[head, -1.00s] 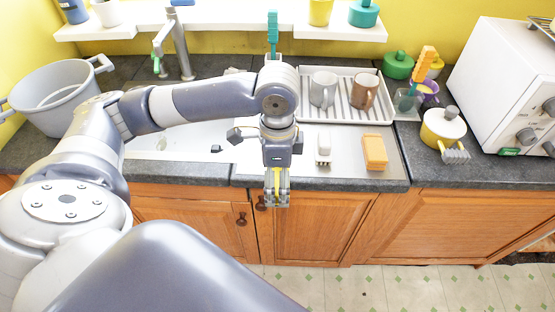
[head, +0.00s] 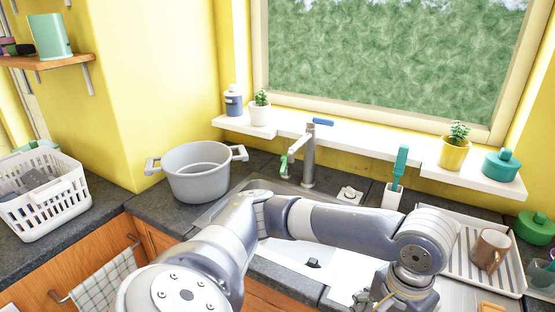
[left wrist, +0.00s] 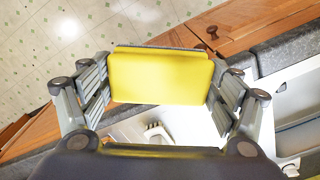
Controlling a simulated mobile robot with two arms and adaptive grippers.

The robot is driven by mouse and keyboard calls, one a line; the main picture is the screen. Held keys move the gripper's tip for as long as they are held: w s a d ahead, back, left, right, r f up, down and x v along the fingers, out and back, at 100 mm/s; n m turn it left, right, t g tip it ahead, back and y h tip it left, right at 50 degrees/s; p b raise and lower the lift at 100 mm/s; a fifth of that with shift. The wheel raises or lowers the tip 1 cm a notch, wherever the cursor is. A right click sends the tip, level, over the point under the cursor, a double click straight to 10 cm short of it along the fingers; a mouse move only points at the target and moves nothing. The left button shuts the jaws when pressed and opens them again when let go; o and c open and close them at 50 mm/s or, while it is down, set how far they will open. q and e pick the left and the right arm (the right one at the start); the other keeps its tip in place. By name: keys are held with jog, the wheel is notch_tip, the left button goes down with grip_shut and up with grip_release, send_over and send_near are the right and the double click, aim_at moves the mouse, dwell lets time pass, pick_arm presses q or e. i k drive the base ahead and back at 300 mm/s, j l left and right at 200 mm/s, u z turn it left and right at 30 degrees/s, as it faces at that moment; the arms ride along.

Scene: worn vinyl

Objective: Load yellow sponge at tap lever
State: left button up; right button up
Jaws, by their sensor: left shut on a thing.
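The yellow sponge (left wrist: 160,76) is clamped between the two fingers of my left gripper (left wrist: 158,85) in the left wrist view. In the head view my left wrist is at the bottom right, and the fingers and sponge are hidden or cut off there. The grey tap (head: 308,158) stands behind the sink, with a blue lever (head: 322,122) on top and a green piece (head: 284,166) at its spout. My left gripper is right of the tap and nearer to me. My right gripper is not in view.
A grey pot (head: 195,176) stands left of the sink. A white holder (head: 392,196) with a teal brush stands right of the tap. A dish rack (head: 463,262) with a brown mug (head: 490,251) is at the right. A white shelf (head: 350,139) runs above the tap. A white basket (head: 45,210) is far left.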

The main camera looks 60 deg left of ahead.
aim_at(312, 123)
jog(key=u, duration=1.25)
jog(key=i+l+u, duration=0.25)
jog(key=i, duration=0.15)
jog(key=i+l+u, duration=0.25)
jog(key=i, duration=0.15)
jog(key=j, duration=0.1)
